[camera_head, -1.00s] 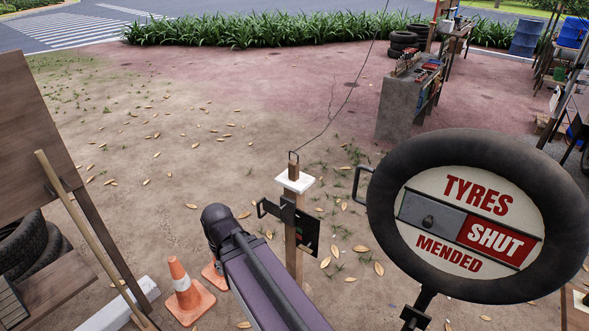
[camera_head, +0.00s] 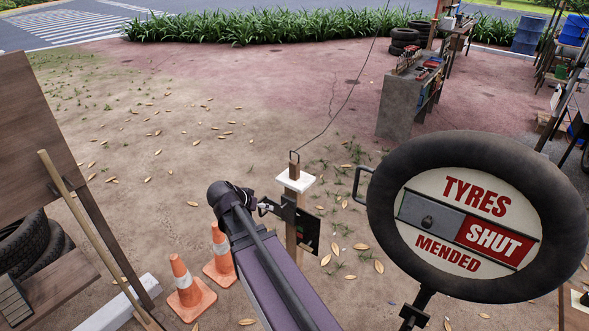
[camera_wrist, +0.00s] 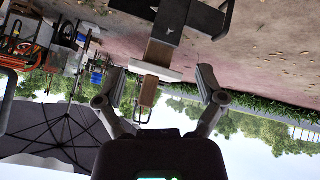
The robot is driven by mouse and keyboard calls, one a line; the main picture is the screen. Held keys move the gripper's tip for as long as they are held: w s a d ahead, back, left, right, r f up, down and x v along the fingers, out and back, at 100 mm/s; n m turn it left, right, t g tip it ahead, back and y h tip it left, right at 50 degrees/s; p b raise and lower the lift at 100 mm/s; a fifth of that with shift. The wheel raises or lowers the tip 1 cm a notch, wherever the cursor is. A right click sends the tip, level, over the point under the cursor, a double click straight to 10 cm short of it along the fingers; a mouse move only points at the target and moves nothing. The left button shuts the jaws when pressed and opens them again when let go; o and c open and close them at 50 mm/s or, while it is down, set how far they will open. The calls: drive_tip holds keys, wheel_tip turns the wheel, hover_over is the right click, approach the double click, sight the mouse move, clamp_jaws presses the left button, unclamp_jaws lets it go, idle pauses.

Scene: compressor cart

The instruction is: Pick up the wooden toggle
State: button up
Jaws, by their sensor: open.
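The wooden toggle (camera_head: 294,171) is a small brown block on the white plate (camera_head: 307,185) capping a wooden post (camera_head: 291,236). A dark wire loop rises from it to a thin cord. My gripper (camera_head: 266,208) is mostly hidden behind my arm, left of the post and lower than the toggle in the picture. In the wrist view, the scene is inverted; the toggle (camera_wrist: 148,91) and white plate (camera_wrist: 155,71) appear between the spread fingers of my gripper (camera_wrist: 160,74). It is open and empty. I see no contact with the toggle; the depth gap is unclear.
A dark box (camera_head: 308,231) with a bracket is fixed to the post, close to my gripper. A round tyre sign (camera_head: 388,219) with a side handle stands at right. Traffic cones (camera_head: 185,287) stand at lower left. The cord (camera_head: 340,112) runs upward. Ground behind is open.

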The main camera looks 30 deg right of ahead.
sight(292, 167)
drive_tip(key=w+d+r+m+t+h, duration=0.1)
drive_tip(key=w+d+r+m+h, duration=0.3)
drive_tip(key=w+d+r, duration=0.1)
wheel_tip(292, 167, up, 2)
drive_tip(key=shift+d+r+m+t+h+p, duration=0.3)
drive_tip(key=shift+d+m+t+p, duration=0.1)
drive_tip(key=shift+d, duration=0.5)
drive_tip(key=shift+w+d+f, duration=0.1)
drive_tip(key=shift+f, duration=0.05)
drive_tip(key=b+x, duration=0.3)
drive_tip(key=x, duration=0.4)
drive_tip(key=shift+f, duration=0.1)
drive_tip(key=shift+w+d+f, duration=0.15)
drive_tip(key=shift+d, duration=0.5)
drive_tip(key=shift+b+x, duration=0.95)
drive_tip(key=shift+x, duration=1.65)
drive_tip(key=shift+w+r, duration=0.15)
drive_tip(key=shift+r, duration=0.1)
